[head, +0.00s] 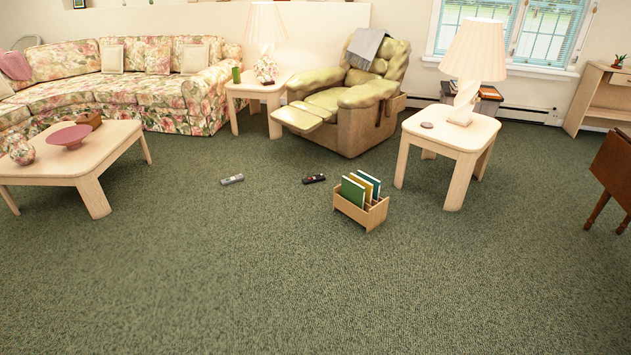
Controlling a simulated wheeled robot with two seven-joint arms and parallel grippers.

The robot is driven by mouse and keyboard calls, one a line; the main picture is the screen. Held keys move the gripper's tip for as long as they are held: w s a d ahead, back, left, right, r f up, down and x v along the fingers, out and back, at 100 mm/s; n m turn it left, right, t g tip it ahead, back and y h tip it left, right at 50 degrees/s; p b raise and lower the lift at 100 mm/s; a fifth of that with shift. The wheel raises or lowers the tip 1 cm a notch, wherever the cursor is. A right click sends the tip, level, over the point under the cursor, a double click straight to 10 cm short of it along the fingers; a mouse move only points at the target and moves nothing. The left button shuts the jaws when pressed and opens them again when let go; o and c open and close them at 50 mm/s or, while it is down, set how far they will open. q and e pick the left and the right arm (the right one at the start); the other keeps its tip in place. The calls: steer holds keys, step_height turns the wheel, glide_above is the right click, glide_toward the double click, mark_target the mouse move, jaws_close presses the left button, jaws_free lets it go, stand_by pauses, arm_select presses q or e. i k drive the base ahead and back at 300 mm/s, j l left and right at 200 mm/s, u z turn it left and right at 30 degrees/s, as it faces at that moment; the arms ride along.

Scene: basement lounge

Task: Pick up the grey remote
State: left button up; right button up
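The grey remote (232,180) lies flat on the green carpet near the middle of the head view, between the coffee table and the recliner. A black remote (314,178) lies on the carpet to its right, apart from it. Neither of my grippers shows in the head view.
A wooden holder (372,217) with several books stands right of the black remote. The coffee table (91,184) is at left, the recliner (343,105) behind, and a side table (430,140) with a lamp (474,62) at right. The carpet (230,280) in front is clear.

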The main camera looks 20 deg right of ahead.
mark_target(231, 179)
steer(key=i+u, duration=0.15)
steer(key=i, duration=0.55)
steer(key=i+j, duration=0.1)
steer(key=i, duration=1.35)
steer(key=i+j, duration=0.1)
steer(key=i, duration=1.35)
steer(key=i+z, duration=0.15)
steer(key=i, duration=0.3)
steer(key=i+j+z, duration=0.15)
steer(key=i, duration=0.3)
steer(key=i+j+z, duration=0.1)
steer(key=i, duration=0.35)
steer(key=i+j+z, duration=0.15)
steer(key=i, duration=0.25)
steer(key=i+j+z, duration=0.15)
steer(key=i, duration=0.3)
steer(key=i+j+z, duration=0.2)
steer(key=z, duration=0.25)
steer(key=i+j+z, duration=0.65)
steer(key=z, duration=0.25)
steer(key=i+j+z, duration=0.15)
steer(key=j+z, duration=0.75)
steer(key=i+j, duration=0.05)
steer(key=j, duration=0.05)
